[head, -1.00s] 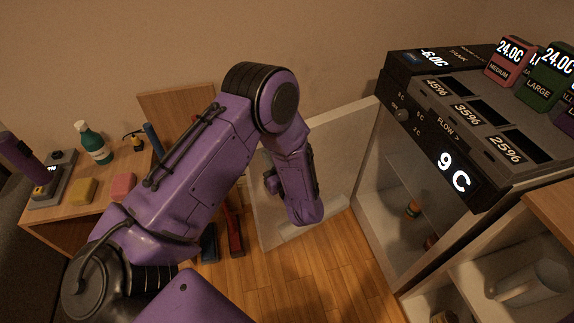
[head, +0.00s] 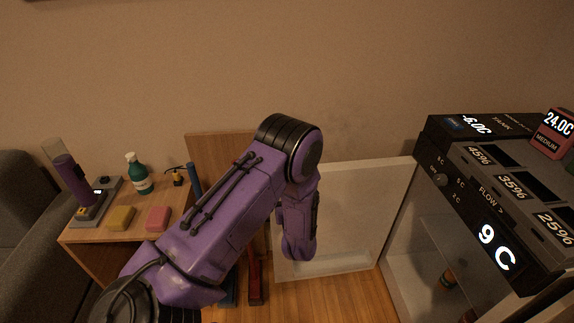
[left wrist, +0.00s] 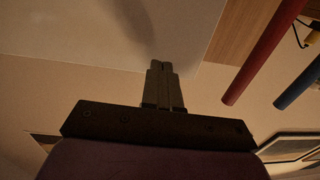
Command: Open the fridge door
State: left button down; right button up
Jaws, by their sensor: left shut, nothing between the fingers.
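The fridge (head: 397,240) stands at the right, with a black control top reading 9 C. Its pale, see-through door (head: 350,222) stands wide open, swung out to the left, so the interior shows. My left arm reaches across the picture in front of the door's free edge. Its gripper is hidden behind the arm in the head view. In the left wrist view, my left gripper (left wrist: 163,66) is shut and empty, its tips over the edge of a pale panel (left wrist: 120,28) that looks like the door. I cannot tell whether they touch. My right gripper is in neither view.
A wooden side table (head: 110,235) at the left holds a green bottle (head: 137,176), yellow and pink blocks and a purple device. A grey sofa (head: 25,215) stands further left. Red and blue bars are near the door. Wooden floor (head: 340,300) shows below the door.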

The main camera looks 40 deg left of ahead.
pick_arm(q)
jog(key=v, duration=1.2)
jog(key=shift+s+d+b, duration=0.15)
jog(key=shift+s+b, duration=0.15)
jog(key=s+d+f+m+g+h+p, duration=0.1)
jog(key=s+d+f+m+h, duration=0.25)
jog(key=f+h, duration=0.55)
jog(key=s+d+f+g+h+p, duration=0.1)
jog(key=s+f+g, duration=0.2)
jog(key=s, duration=0.6)
jog(key=s+f+g+h+p, duration=0.1)
jog(key=s+f+g, duration=0.2)
jog(key=s, duration=0.7)
jog(key=shift+d+f+g, duration=0.25)
jog(key=shift+d+g, duration=0.05)
jog(key=shift+d, duration=0.1)
